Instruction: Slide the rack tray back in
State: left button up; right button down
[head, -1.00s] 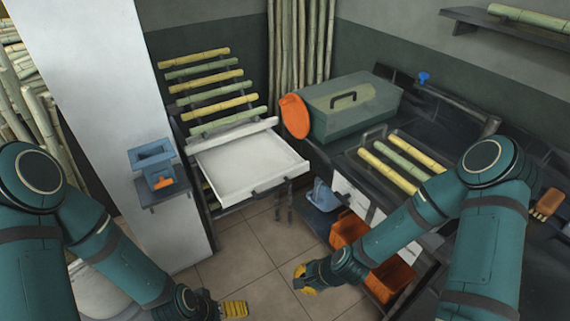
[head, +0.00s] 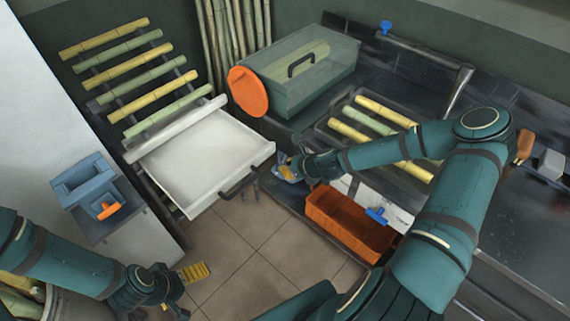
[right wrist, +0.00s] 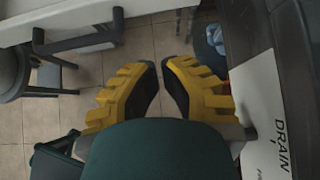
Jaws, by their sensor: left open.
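The white rack tray (head: 205,155) is pulled out of the rack of cane poles, with its front towards the lower right. A dark handle (head: 243,187) sits on its front wall. The handle also shows in the right wrist view (right wrist: 75,42), left of my fingers. My right gripper (head: 285,170) is just right of the tray's front corner, apart from the handle. In the right wrist view its yellow fingers (right wrist: 160,72) stand a little apart with only floor between them, so it is open and empty. My left gripper (head: 190,288) is open and empty over the floor at lower left.
A green box (head: 305,75) with an orange disc (head: 248,92) stands on the dark counter behind the tray. An orange bin (head: 345,222) is below the counter, right of my right gripper. A blue device (head: 88,185) is on a small shelf at left. Tiled floor (head: 235,245) is clear before the tray.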

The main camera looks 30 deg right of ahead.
pick_arm(q)
jog(key=shift+w+f+b, duration=0.2)
jog(key=shift+f+b, duration=0.3)
jog(key=shift+f, duration=0.1)
jog(key=shift+w+f+b, duration=0.15)
jog(key=shift+f+b, duration=0.35)
jog(key=shift+f, duration=0.05)
pick_arm(e)
jog(key=w+a+f, duration=0.3)
jog(key=w+f, duration=0.2)
jog(key=w, duration=0.3)
jog(key=shift+w, duration=0.35)
jog(key=shift+a+r, duration=0.1)
jog(key=shift+a, duration=0.05)
